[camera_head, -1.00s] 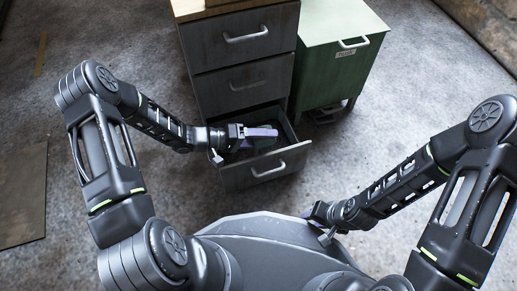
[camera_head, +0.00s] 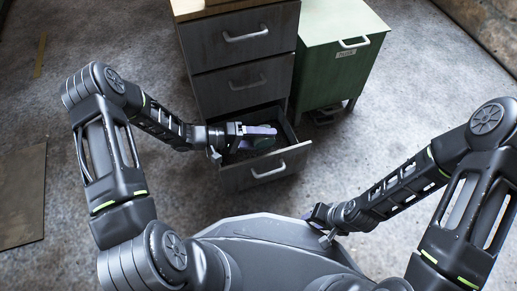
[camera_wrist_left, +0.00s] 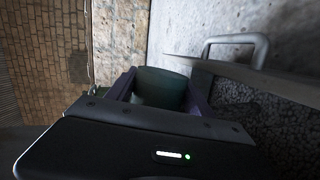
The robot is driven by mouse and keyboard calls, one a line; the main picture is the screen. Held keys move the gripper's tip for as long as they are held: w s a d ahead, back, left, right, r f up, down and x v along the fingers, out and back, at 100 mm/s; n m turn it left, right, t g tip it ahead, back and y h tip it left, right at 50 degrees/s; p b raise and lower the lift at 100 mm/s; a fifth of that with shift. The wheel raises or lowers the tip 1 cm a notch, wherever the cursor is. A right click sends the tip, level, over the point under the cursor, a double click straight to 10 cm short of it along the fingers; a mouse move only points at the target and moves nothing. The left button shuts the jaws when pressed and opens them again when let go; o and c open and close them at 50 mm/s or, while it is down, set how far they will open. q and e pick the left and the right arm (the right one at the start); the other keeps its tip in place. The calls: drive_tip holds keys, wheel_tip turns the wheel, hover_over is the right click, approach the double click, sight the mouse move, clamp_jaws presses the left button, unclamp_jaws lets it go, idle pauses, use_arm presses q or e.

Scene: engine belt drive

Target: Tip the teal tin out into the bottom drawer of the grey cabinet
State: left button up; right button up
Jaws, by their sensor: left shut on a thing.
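The grey cabinet (camera_head: 243,57) stands at the top middle of the head view with its bottom drawer (camera_head: 266,170) pulled out. My left gripper (camera_head: 262,137), with purple fingers, is over the open drawer. It is shut on the teal tin (camera_wrist_left: 160,88), which shows dark between the fingers in the left wrist view. In the head view the tin (camera_head: 260,143) is mostly hidden by the gripper. The tin looks tilted; its contents cannot be seen. My right gripper (camera_head: 320,214) is low at the middle right, away from the cabinet, and its jaws are too small to judge.
A green cabinet (camera_head: 335,75) with a label stands right beside the grey one. The two upper drawers are shut. The bottom drawer's handle (camera_wrist_left: 236,42) shows in the left wrist view. A dark flat panel (camera_head: 22,197) lies on the floor at left. Floor to the right is clear.

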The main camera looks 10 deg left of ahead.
sight(262, 140)
use_arm(q)
drive_tip(key=shift+w+a+r+n+g+h, duration=0.2)
drive_tip(key=shift+w+r+n+g+h, duration=0.15)
drive_tip(key=shift+n, duration=0.55)
idle(1.0)
drive_tip(key=shift+s+f+m, duration=0.15)
drive_tip(key=shift+s+m, duration=0.05)
drive_tip(key=shift+m, duration=0.1)
drive_tip(key=shift+s+d+f+m+y, duration=0.15)
drive_tip(key=shift+s+f+m+y, duration=0.15)
drive_tip(key=shift+m+y, duration=0.25)
drive_tip(key=r, duration=0.1)
drive_tip(key=m+p, duration=0.1)
drive_tip(key=s+r+t+p, duration=0.1)
drive_tip(key=shift+d+r, duration=0.25)
drive_tip(key=shift+r, duration=0.05)
drive_tip(key=shift+s+d+r+m, duration=0.1)
drive_tip(key=shift+s+d+m, duration=0.15)
drive_tip(key=shift+m, duration=0.3)
drive_tip(key=shift+f, duration=0.35)
drive_tip(key=shift+f+y, duration=0.1)
drive_tip(key=shift+y, duration=0.2)
